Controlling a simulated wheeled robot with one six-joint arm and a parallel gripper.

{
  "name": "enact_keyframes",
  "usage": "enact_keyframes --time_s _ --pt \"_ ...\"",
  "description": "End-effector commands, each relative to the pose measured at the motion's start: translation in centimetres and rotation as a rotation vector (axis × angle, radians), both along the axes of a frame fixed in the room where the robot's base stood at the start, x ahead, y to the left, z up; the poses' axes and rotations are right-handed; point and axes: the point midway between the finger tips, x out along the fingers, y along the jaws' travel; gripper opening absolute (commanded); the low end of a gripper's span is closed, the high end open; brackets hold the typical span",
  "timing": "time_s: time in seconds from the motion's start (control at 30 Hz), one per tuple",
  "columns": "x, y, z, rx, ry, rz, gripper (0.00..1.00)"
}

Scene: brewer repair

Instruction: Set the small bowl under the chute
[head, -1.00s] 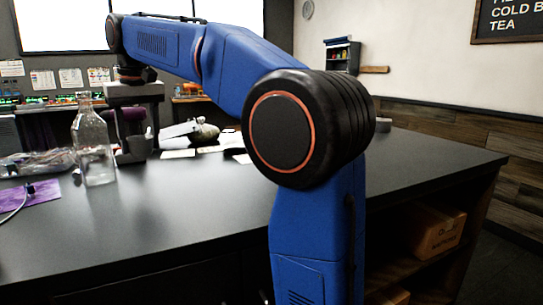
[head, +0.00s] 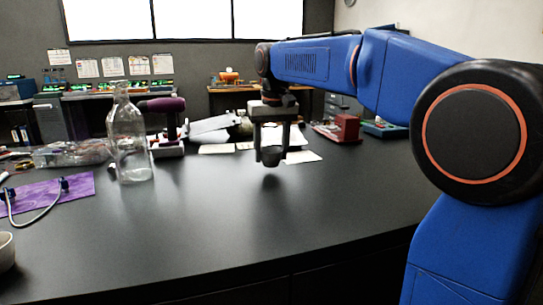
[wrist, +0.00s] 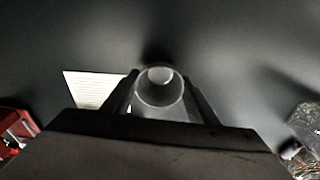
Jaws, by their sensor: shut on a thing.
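My gripper (head: 271,140) is over the black counter (head: 240,225), right of the glass bottle. I cannot make out a chute in either view.
A clear glass bottle (head: 131,140) stands left of my gripper. White papers (head: 302,157) lie just behind it, with a red device (head: 341,128) at the right. A purple mat (head: 50,195) and a pale bowl (head: 6,251) are at the left. The front counter is clear.

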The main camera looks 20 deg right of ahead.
Motion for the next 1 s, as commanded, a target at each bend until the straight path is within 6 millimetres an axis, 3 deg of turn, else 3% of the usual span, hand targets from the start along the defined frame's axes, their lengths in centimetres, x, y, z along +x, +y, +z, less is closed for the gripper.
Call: enact_keyframes --time_s 0.1,0.47,0.5,0.57,0.87,1.0 --pt "0.0 0.0 -1.2 0.0 0.001 0.0 0.29" --pt "0.0 0.0 -1.5 0.0 0.0 0.0 0.29" --pt "0.0 0.0 -1.5 0.0 0.0 0.0 0.6" --pt "0.0 0.0 -1.5 0.0 0.0 0.0 0.72" --pt "0.0 0.0 -1.4 0.0 0.0 0.0 0.72" --pt "0.0 0.0 -0.5 0.0 -0.003 0.0 0.72"
